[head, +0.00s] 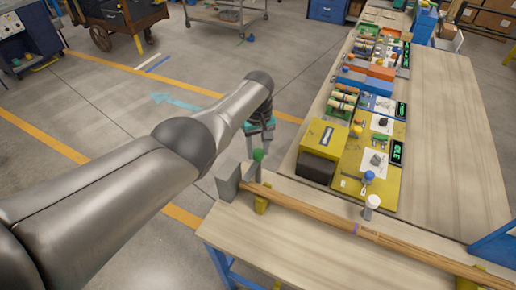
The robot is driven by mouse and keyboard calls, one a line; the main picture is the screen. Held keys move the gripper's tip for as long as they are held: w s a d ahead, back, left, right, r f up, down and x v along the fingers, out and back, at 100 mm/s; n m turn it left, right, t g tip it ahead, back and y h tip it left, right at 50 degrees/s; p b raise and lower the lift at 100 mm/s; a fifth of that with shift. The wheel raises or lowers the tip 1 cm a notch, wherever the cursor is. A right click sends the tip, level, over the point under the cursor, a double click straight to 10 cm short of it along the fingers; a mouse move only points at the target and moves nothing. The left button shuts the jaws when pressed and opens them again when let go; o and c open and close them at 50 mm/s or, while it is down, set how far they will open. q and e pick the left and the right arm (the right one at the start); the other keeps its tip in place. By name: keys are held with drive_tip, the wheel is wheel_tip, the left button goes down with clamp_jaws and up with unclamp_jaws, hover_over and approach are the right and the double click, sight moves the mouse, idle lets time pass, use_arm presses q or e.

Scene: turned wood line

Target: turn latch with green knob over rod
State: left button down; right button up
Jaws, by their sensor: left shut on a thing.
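A long wooden rod (320,215) runs from a grey block (228,183) at the table's near left corner toward the lower right. The latch's green knob (258,155) stands beside the grey block at the rod's left end. My left gripper (259,151) reaches down from above, its fingers around the green knob and shut on it. The latch arm is small and partly hidden, so I cannot tell whether it lies over the rod. My right gripper is out of view.
A yellow support (262,204) sits under the rod. A white-topped post (372,202) and a blue knob (369,177) stand near it. A yellow and black box (321,150) and several workstations fill the table's left side; its right side (447,150) is bare.

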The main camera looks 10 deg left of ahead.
use_arm(q)
drive_tip(key=shift+c, duration=2.1)
unclamp_jaws()
drive_tip(key=shift+r, duration=0.1)
wheel_tip(320, 180, up, 6)
drive_tip(key=p, duration=0.3)
wheel_tip(320, 180, up, 9)
